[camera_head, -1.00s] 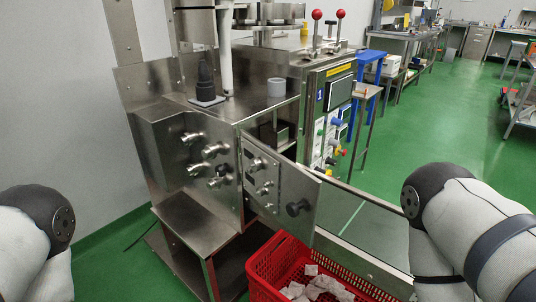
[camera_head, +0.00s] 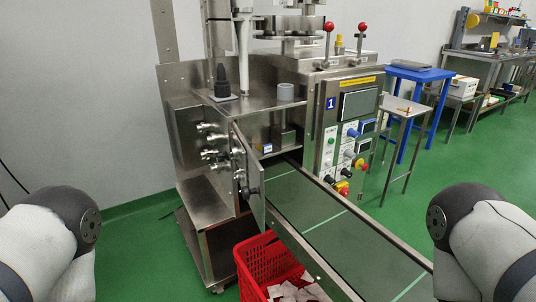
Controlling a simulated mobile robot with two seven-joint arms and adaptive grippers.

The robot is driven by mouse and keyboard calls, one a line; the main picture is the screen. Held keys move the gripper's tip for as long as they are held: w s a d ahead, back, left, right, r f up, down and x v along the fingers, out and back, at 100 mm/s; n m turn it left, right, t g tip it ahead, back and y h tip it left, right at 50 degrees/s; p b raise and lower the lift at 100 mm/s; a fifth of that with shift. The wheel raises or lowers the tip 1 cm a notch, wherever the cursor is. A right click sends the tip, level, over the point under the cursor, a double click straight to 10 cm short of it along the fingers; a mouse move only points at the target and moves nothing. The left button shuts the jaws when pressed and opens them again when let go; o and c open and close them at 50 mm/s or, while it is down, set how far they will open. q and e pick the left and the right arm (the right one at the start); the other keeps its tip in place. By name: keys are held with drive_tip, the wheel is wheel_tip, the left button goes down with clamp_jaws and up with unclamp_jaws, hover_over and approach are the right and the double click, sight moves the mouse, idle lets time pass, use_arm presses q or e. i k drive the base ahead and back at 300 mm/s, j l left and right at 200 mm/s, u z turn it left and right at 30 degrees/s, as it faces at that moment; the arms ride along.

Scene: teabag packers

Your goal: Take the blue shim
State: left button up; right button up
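I cannot clearly make out a blue shim in this view. Small coloured items (camera_head: 264,149), too small to identify, lie in the opening of the steel machine (camera_head: 205,128), behind its hinged door (camera_head: 248,178). The door stands open, swung out toward me, and hides part of the opening. Only links of my two arms show, at the lower left and lower right. Neither gripper is in view.
A red crate (camera_head: 243,262) with white teabags (camera_head: 290,292) stands below the conveyor (camera_head: 335,225). The control panel (camera_head: 345,140) is beside the conveyor. A blue table (camera_head: 425,76) and a small metal table (camera_head: 405,108) stand behind.

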sight(266, 149)
drive_tip(key=i+j+z, duration=0.15)
drive_tip(key=z, duration=0.2)
drive_tip(key=i+j+z, duration=0.2)
drive_tip(key=z, duration=0.15)
drive_tip(key=i+j+z, duration=0.15)
drive_tip(key=j+z, duration=0.2)
